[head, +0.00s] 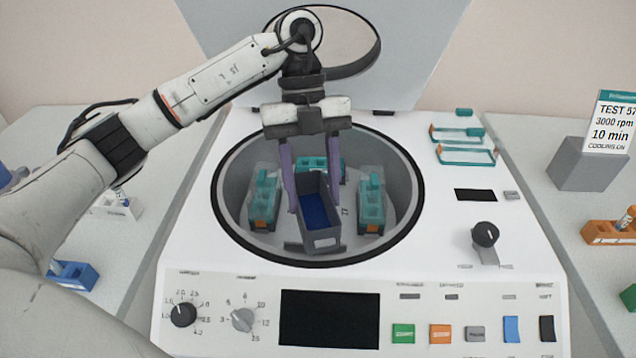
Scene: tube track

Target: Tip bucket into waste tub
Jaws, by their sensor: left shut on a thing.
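A dark grey bucket (323,239) with a blue inside is in the round bowl of the centrifuge (222,203), at its near side. My left gripper (311,198) reaches down from above, with its purple fingers on either side of the bucket, shut on it. No waste tub can be made out in this view. My right gripper is not in view.
Teal racks stand in the bowl at left (264,200), right (371,201) and back (318,165). The raised lid (410,50) stands behind. Two teal frames (466,155) lie on the centrifuge top. A grey sign block (585,166) and an orange holder (612,234) are at right.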

